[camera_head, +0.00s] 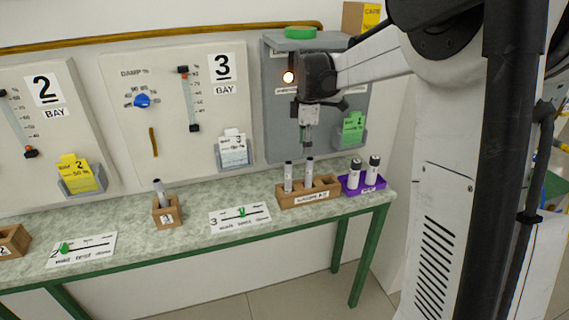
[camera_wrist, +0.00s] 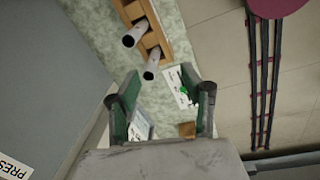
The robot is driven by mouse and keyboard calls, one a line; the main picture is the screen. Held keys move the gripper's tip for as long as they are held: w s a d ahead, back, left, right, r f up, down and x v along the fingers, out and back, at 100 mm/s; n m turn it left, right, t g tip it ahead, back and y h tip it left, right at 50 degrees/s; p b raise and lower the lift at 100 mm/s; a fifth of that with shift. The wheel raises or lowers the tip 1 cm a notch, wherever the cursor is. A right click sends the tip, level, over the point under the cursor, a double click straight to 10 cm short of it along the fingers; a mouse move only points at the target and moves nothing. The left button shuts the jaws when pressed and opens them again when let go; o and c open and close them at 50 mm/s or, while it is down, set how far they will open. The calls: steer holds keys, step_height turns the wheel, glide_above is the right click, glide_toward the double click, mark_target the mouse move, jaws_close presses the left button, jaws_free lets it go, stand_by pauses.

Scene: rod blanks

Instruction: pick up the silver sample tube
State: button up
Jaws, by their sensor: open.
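Two slim silver-grey tubes with dark tops stand upright in a wooden rack (camera_head: 322,196): a left tube (camera_head: 288,178) and a right tube (camera_head: 309,172). A similar tube (camera_head: 160,191) stands in a small wooden block (camera_head: 168,214) further left. I cannot tell which one the task means. My gripper (camera_head: 308,146) points down above the right tube in the rack, apart from it. In the wrist view my gripper (camera_wrist: 164,100) has its two fingers spread with nothing between them. Two rack tubes (camera_wrist: 135,34) (camera_wrist: 153,64) show beyond the fingertips there.
A purple holder (camera_head: 362,187) with two white, black-topped tubes stands close right of the rack. Upright panels stand behind the narrow green bench; a grey panel (camera_head: 277,110) is close behind my gripper. A label card (camera_head: 240,218) lies left of the rack.

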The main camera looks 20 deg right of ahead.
mark_target(309, 176)
steer(key=w+d+f+n, duration=0.1)
steer(key=w+d+f, duration=0.1)
steer(key=w+d+f+n+g, duration=0.1)
steer(key=w+d+f, duration=0.1)
steer(key=shift+w+n+p, duration=0.25)
steer(key=shift+n+p, duration=0.05)
steer(key=shift+p, duration=0.1)
steer(key=shift+w+d+f, duration=0.25)
steer(key=shift+f, duration=0.3)
step_height(309, 176, down, 12)
steer(key=shift+s+d+r+p, duration=0.1)
steer(key=shift+s+r+p, duration=0.05)
steer(key=shift+p, duration=0.95)
steer(key=c, duration=1)
